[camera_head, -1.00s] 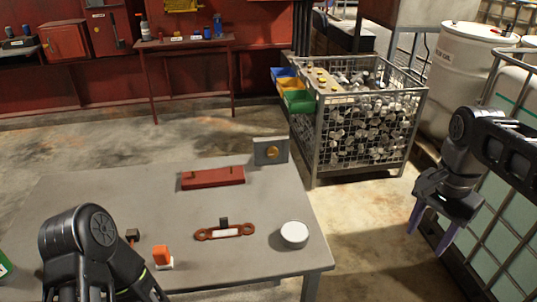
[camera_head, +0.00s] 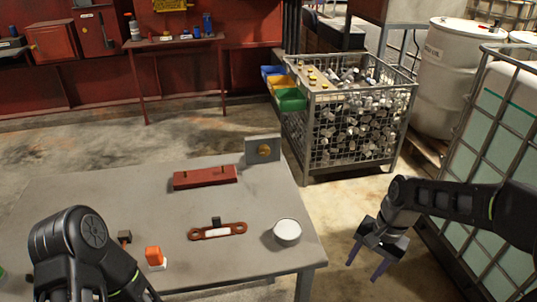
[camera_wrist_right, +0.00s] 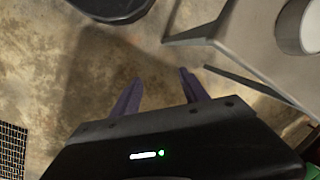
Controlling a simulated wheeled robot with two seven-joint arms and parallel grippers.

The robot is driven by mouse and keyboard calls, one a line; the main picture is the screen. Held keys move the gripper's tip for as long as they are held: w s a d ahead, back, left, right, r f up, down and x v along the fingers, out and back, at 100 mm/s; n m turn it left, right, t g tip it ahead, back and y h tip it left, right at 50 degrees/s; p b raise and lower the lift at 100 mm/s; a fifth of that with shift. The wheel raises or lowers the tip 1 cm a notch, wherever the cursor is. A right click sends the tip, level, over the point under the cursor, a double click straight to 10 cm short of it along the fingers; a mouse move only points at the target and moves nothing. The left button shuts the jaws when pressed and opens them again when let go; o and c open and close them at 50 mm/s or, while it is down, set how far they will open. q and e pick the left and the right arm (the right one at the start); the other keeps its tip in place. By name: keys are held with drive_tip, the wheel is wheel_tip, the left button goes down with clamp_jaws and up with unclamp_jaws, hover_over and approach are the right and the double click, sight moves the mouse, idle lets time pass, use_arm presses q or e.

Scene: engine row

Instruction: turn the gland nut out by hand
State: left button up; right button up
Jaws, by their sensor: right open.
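A brass-coloured round nut (camera_head: 264,150), which looks like the gland nut, sits in the face of an upright grey plate (camera_head: 250,146) at the table's back right corner. My right gripper (camera_head: 364,268) is open and empty over the floor, off the table's right side and well apart from the nut. Its two purple fingers also show spread in the right wrist view (camera_wrist_right: 160,76), with only floor between them. My left arm comes in at the bottom left of the head view, but its gripper is out of the picture.
The grey table (camera_head: 110,195) bears a red block (camera_head: 205,178), a red-brown two-ringed bar (camera_head: 218,231), a white round container (camera_head: 287,231) and an orange-and-white item (camera_head: 155,257). A wire cage of metal parts (camera_head: 355,125) stands behind.

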drive_tip(key=s+a+f+n+y, duration=0.1)
drive_tip(key=s+a+f, duration=0.1)
drive_tip(key=a+f, duration=0.35)
drive_tip(key=s+a+f+n+y, duration=0.1)
drive_tip(key=s+a+f, duration=0.15)
drive_tip(key=f, duration=0.65)
drive_tip(key=s+a+f+n, duration=0.4)
drive_tip(key=s+a+f, duration=0.5)
drive_tip(key=s+f, duration=0.2)
drive_tip(key=shift+s+a+t, duration=0.3)
drive_tip(key=shift+s+t, duration=0.1)
drive_tip(key=shift+s, duration=0.75)
drive_tip(key=shift+c, duration=0.2)
